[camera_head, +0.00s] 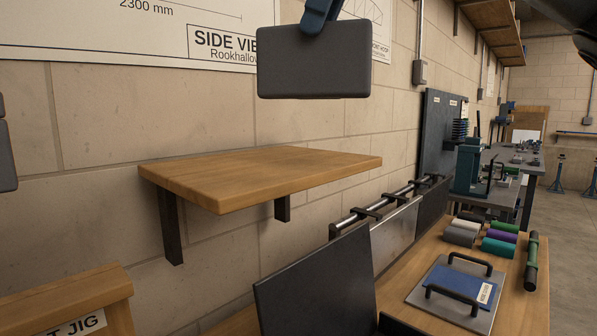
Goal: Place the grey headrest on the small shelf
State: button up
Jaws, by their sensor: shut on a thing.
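The grey headrest (313,62) is a dark, padded block with rounded edges, near the top of the head view. My gripper (319,14), of which only a dark blue part shows at the top edge of the picture, is shut on the headrest's upper edge. The small shelf (260,178) is a wooden board on two dark brackets, fixed to the block wall. The headrest hangs in the air and appears above the shelf in the picture, with a clear gap between them. The shelf's top is bare. The rest of my gripper is out of the picture.
Below right, a wooden bench (399,280) carries dark upright plates (319,285), a metal rod (374,212), several coloured rolls and a blue pad with black handles (458,283). A wooden jig (75,306) stands at lower left. A dark object (6,155) shows at the left edge.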

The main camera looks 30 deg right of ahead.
jog(key=d, duration=0.3)
jog(key=shift+w+r+m, duration=0.15)
jog(key=shift+w+m, duration=0.05)
jog(key=shift+m, duration=0.2)
jog(key=shift+w, duration=0.2)
jog(key=w+a+f+p, duration=0.1)
jog(key=w+a+f, duration=0.6)
jog(key=f, duration=0.4)
jog(key=shift+a, duration=0.85)
jog(key=shift+f, duration=0.1)
jog(key=o, duration=1.2)
jog(key=v, duration=1.2)
jog(key=shift+s, duration=0.15)
